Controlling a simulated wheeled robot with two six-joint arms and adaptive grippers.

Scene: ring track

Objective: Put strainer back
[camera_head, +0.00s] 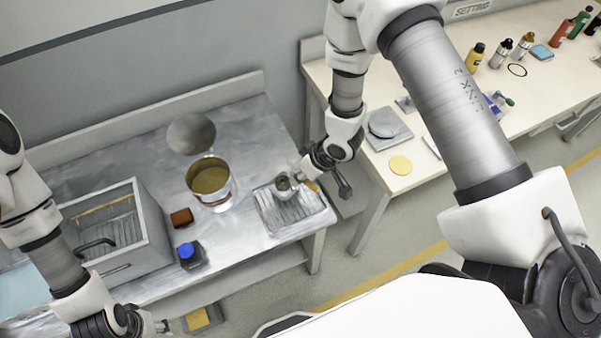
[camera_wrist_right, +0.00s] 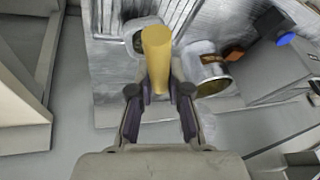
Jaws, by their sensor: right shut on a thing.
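The strainer (camera_head: 283,185) shows as a small round metal cup over the ridged metal tray (camera_head: 262,215) at the right end of the steel bench. Its yellow handle (camera_wrist_right: 157,50) stands between the fingers of my right gripper (camera_wrist_right: 159,92), which is shut on it. The cup is partly hidden behind the handle in the right wrist view. In the head view my right gripper (camera_head: 304,177) is at the tray's right side. I cannot tell whether the cup touches the tray. My left gripper (camera_head: 155,326) is at the bottom left, away from the strainer; its fingers are unclear.
A metal pot (camera_head: 221,194) with yellowish contents stands left of the tray, with a round disc (camera_head: 191,134) behind it. A brown block (camera_head: 182,217), a blue-capped bottle (camera_head: 188,255) and an open-topped metal box (camera_head: 155,232) stand farther left. A pale table (camera_head: 340,92) stands right.

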